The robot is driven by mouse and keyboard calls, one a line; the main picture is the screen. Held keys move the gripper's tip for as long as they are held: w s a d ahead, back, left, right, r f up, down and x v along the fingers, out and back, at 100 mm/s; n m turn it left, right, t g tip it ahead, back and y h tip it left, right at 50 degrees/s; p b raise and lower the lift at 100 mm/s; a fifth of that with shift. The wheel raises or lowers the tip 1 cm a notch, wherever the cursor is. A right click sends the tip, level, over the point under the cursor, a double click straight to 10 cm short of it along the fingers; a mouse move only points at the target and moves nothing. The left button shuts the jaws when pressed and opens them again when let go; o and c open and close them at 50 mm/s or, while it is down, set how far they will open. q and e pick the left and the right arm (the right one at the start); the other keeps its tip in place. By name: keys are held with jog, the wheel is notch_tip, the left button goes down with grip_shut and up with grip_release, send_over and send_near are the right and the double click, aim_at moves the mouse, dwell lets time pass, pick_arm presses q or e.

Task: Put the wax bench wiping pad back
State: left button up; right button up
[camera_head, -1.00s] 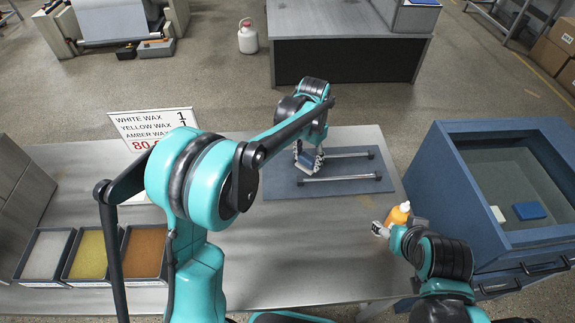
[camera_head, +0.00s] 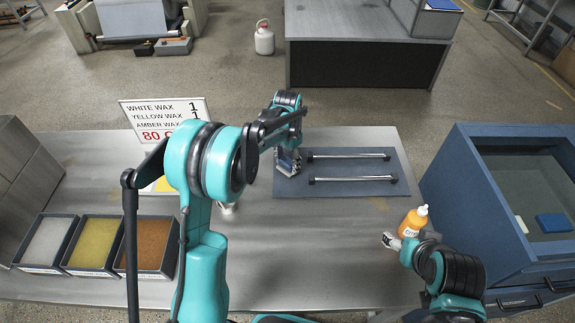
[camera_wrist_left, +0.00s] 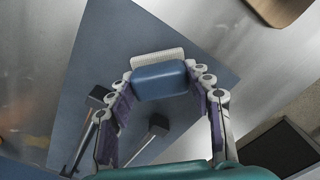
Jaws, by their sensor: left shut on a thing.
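My left gripper (camera_head: 288,165) is over the left end of the blue-grey mat (camera_head: 345,190) on the bench. In the left wrist view the left gripper (camera_wrist_left: 165,85) is shut on a pad (camera_wrist_left: 158,78) with a blue block body and a white ribbed edge. The pad is low over the mat; I cannot tell whether it touches. In the head view the fingers largely hide it. My right gripper (camera_head: 391,241) is beside the orange bottle (camera_head: 412,224); its finger opening is too small to judge.
Two metal rods (camera_head: 352,179) lie across the mat, right of the left gripper. Three wax trays (camera_head: 92,245) stand at the left below a sign (camera_head: 163,115). A blue basin (camera_head: 455,190) at the right holds a blue block (camera_head: 554,222) and a white one.

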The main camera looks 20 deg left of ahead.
pick_arm(q)
jog(key=shift+f, duration=0.15)
jog(key=shift+f, duration=0.1)
jog(key=o, duration=1.1)
jog(key=shift+f, duration=0.1)
